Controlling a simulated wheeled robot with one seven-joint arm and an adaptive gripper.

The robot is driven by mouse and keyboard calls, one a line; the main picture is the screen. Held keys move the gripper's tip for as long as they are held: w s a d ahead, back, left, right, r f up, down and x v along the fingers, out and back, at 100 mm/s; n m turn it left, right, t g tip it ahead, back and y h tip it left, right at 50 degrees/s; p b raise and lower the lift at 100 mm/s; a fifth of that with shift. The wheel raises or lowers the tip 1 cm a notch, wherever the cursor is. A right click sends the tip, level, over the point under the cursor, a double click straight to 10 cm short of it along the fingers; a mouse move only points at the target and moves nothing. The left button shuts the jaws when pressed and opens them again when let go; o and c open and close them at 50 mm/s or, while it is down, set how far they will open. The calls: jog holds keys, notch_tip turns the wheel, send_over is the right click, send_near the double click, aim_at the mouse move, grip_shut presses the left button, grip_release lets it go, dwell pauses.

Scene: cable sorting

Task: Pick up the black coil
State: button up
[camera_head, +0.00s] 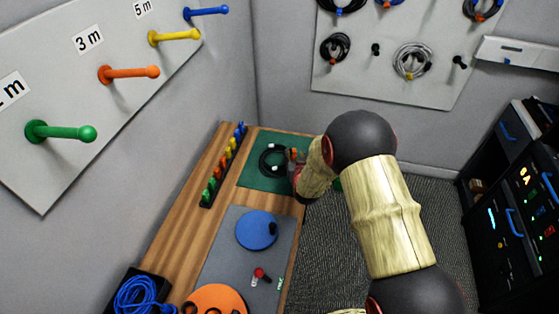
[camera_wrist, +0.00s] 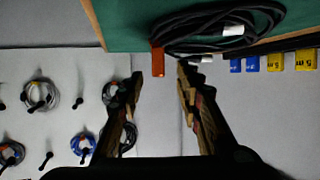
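The black coil (camera_head: 265,162) lies on a green mat (camera_head: 248,182) at the far end of the wooden bench. In the wrist view the coil (camera_wrist: 250,41) shows near the top, with white bands on it. An orange tag (camera_wrist: 158,62) sits at its near edge. My gripper (camera_head: 291,165) is beside the coil's right side in the head view. In the wrist view my gripper (camera_wrist: 160,74) is open, with the orange tag between and just beyond its fingertips. I cannot tell whether a finger touches the coil.
A row of coloured clips (camera_head: 226,160) stands left of the mat. A grey mat (camera_head: 222,262) with a blue disc (camera_head: 256,231) and an orange disc (camera_head: 215,300) lies nearer. A blue cable bundle (camera_head: 140,296) is at the front left. Pegboards hang on the walls.

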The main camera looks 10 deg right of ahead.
aim_at(295, 153)
jog(key=b+x, duration=0.1)
jog(key=x, duration=0.3)
jog(key=shift+w+d+f, duration=0.1)
jog(key=shift+w+f, duration=0.05)
jog(key=shift+f, duration=0.05)
jog(key=shift+r, duration=0.1)
jog(key=shift+c, duration=1)
grip_shut()
